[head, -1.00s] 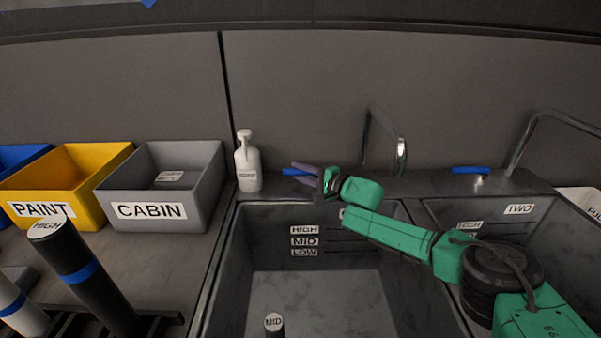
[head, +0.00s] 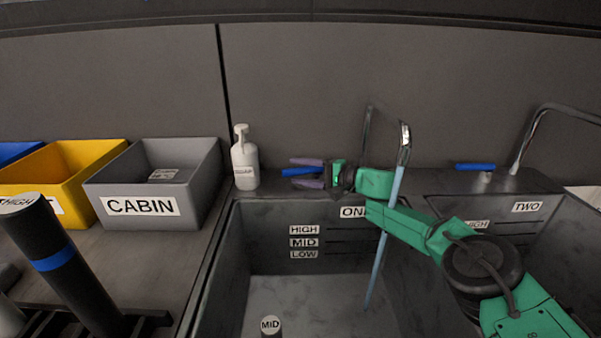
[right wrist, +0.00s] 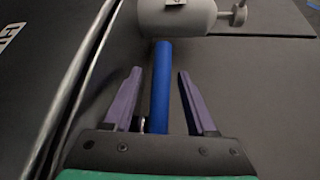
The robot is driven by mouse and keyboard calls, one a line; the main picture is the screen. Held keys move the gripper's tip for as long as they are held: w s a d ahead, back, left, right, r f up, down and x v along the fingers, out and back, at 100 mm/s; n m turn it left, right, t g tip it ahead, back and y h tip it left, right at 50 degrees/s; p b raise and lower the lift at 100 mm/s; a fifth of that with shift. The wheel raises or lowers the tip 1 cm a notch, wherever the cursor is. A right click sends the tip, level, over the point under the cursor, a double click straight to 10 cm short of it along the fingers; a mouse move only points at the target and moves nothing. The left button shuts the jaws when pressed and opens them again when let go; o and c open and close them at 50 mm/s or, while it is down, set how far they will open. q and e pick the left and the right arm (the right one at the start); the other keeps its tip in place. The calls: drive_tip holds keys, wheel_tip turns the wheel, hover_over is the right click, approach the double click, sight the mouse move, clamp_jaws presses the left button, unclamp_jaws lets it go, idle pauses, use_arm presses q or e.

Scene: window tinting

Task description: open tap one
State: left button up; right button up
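Tap one's blue lever (head: 297,172) is at the back ledge of the sink marked ONE; it also shows in the right wrist view (right wrist: 161,85). A blue-tinted stream of water (head: 391,225) falls from tap one's spout (head: 405,140) into the basin. My right gripper (head: 304,173) is open, with its purple fingers on either side of the lever. In the right wrist view, my right gripper (right wrist: 160,98) shows a gap between the lever and each finger. The tap's body is mostly hidden behind the gripper. My left gripper is not in view.
A white pump bottle (head: 245,162) stands just left of the lever. Grey CABIN bin (head: 195,200) and a yellow bin (head: 80,165) are at left. Tap two's blue lever (head: 475,167) and spout (head: 525,140) are at right. A MID-marked post (head: 271,325) stands in basin one.

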sight(305, 170)
drive_tip(key=shift+d, duration=0.1)
drive_tip(key=shift+s+d+r+p, duration=0.1)
drive_tip(key=shift+s+d+p, duration=0.05)
drive_tip(key=shift+d+p, duration=0.15)
drive_tip(key=shift+p+v, duration=0.65)
drive_tip(key=shift+v, duration=0.5)
drive_tip(key=v, duration=1.1)
drive_tip(key=shift+s+p, duration=0.2)
drive_tip(key=shift+p, duration=0.2)
drive_tip(key=shift+d, duration=0.1)
